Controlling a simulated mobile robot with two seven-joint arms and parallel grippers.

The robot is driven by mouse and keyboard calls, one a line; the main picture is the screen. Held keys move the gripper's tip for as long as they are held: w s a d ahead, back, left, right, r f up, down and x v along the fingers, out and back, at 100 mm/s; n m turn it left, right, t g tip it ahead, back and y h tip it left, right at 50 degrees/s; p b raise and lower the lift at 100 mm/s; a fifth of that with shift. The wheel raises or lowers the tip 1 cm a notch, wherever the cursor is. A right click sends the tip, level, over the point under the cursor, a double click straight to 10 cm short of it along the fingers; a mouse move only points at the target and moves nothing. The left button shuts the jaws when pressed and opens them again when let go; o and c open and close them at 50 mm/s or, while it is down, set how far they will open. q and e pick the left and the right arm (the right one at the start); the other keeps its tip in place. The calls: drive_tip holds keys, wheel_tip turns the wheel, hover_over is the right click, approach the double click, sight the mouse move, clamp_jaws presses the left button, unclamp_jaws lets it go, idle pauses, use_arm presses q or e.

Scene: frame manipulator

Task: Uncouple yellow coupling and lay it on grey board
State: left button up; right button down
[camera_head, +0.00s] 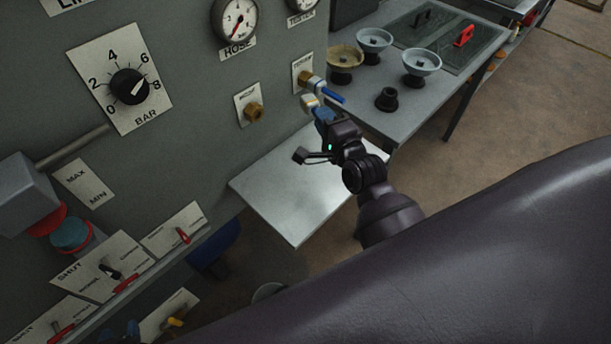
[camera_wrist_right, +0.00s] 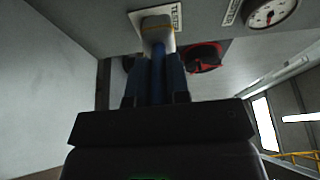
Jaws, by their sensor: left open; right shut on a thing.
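My right gripper (camera_head: 322,113) is shut on a blue hose end behind a pale coupling (camera_head: 309,102) with a yellowish band. In the right wrist view the fingers straddle the blue stem (camera_wrist_right: 158,80), and the coupling (camera_wrist_right: 156,22) overlaps a white label on the panel. I cannot tell whether it touches a port. A bare brass port (camera_head: 253,112) is to its left; another fitting with a blue hose end (camera_head: 330,92) is just above. The grey board (camera_head: 290,205) below is empty.
The grey panel (camera_head: 180,90) carries gauges, a dial and red-handled levers. My own arm fills the lower right.

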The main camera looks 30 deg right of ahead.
drive_tip(key=shift+f+b, duration=3.2)
drive_tip(key=shift+f, duration=2.65)
drive_tip(key=shift+f+b, duration=0.6)
drive_tip(key=shift+f, duration=0.45)
drive_tip(key=shift+f+b, duration=0.4)
drive_tip(key=shift+f, duration=0.25)
drive_tip(key=shift+f+b, duration=0.45)
drive_tip(key=shift+f, duration=0.35)
use_arm(q)
wheel_tip(320, 180, down, 10)
drive_tip(key=shift+s+d+r+g, duration=0.2)
drive_tip(key=shift+s+g, duration=0.15)
drive_tip(key=shift+g, duration=0.05)
use_arm(e)
drive_tip(key=c, duration=1)
unclamp_jaws()
drive_tip(key=shift+r, duration=0.1)
use_arm(q)
drive_tip(key=shift+s, duration=0.1)
use_arm(e)
drive_tip(key=shift+s, duration=0.1)
